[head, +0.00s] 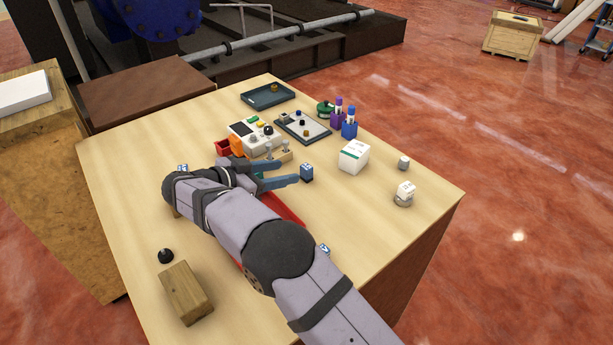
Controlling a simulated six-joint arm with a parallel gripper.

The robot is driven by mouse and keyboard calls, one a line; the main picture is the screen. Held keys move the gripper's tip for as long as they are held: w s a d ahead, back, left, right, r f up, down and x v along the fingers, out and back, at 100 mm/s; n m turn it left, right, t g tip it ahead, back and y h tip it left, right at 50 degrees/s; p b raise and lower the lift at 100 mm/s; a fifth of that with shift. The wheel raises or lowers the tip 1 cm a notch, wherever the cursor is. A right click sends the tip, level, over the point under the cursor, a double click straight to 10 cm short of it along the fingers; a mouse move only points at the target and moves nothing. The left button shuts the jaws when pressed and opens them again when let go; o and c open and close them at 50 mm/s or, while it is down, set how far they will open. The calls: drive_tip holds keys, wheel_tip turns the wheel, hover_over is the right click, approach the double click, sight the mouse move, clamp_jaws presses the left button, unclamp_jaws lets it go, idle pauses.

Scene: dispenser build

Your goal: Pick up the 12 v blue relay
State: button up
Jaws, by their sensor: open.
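Another blue-and-white piece (183,168) shows behind my arm at the left. A third (324,249) is partly hidden by my arm at the lower right. The markings are too small to read, so I cannot tell which one is 12 V.
Behind stand a control box (254,136), a tray of knobs (302,128), orange and red bins (229,146), and purple and blue holders (349,127). A white box (353,157) stands right of the relay. A wooden block (186,294) lies front left. The table's right front is mostly clear.

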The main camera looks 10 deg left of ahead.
sight(306, 166)
drive_tip(key=shift+w+d+p, duration=0.3)
drive_tip(key=shift+d+p, duration=0.05)
drive_tip(key=shift+w+d+f, duration=0.35)
drive_tip(key=shift+w, duration=0.1)
drive_tip(key=shift+w+d+p, duration=0.2)
drive_tip(key=shift+d+p, duration=0.05)
drive_tip(key=shift+p, duration=0.35)
drive_tip(key=p+x, duration=0.2)
drive_tip(key=x, duration=0.1)
drive_tip(key=shift+w+d, duration=0.25)
drive_tip(key=shift+d, duration=0.05)
drive_tip(key=shift+w+d+f+p, duration=0.25)
drive_tip(key=shift+w+p, duration=0.05)
drive_tip(key=shift+p, duration=0.05)
drive_tip(key=c, duration=1.1)
